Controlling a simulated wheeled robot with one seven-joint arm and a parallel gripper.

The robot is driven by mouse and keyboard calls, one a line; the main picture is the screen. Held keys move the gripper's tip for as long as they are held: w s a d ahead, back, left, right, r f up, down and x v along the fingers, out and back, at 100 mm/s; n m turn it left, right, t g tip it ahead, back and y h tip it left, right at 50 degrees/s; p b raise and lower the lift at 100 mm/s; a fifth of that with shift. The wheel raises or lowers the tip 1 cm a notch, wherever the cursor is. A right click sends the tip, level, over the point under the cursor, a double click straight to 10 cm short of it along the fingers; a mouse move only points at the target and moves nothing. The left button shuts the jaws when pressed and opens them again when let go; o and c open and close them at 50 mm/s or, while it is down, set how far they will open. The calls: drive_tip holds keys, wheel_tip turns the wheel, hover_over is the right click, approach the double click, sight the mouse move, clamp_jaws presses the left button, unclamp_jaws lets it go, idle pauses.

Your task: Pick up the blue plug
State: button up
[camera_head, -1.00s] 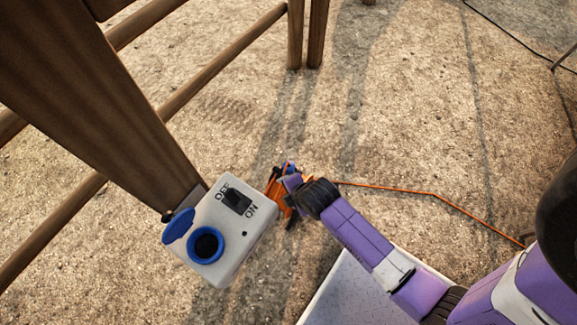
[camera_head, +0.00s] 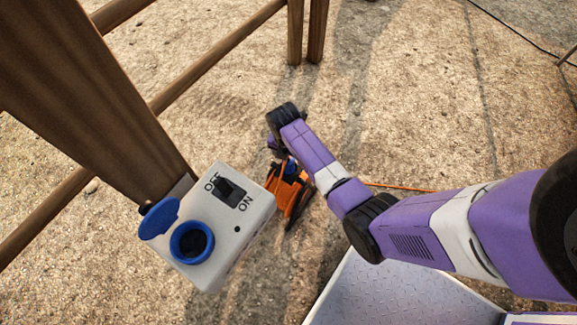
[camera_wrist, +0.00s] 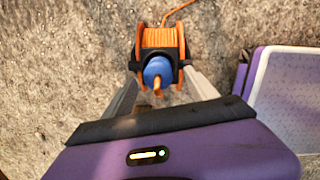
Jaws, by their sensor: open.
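The blue plug (camera_wrist: 158,70) sits at the front of an orange cable reel (camera_wrist: 162,37) in the wrist view, with a short orange cable end below it. My gripper (camera_wrist: 160,76) is open, with one grey finger on each side of the plug and nothing clamped. Whether a finger touches the plug or reel, I cannot tell. In the head view the plug (camera_head: 291,168) shows as a small blue patch on the reel (camera_head: 287,193), partly covered by my arm. My fingers are mostly hidden there behind my wrist.
A white switch box (camera_head: 222,210) with a blue-rimmed socket (camera_head: 191,241) and open blue flap is fixed to a wooden post (camera_head: 95,85), left of the reel. An orange cable (camera_head: 400,187) runs right along the ground. Bare ground lies beyond the reel.

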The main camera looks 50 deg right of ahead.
sight(288, 161)
drive_tip(key=f, duration=0.2)
drive_tip(key=f+b, duration=0.1)
drive_tip(key=f, duration=0.1)
drive_tip(key=shift+w+d, duration=0.2)
drive_tip(key=shift+r, duration=0.1)
clamp_jaws()
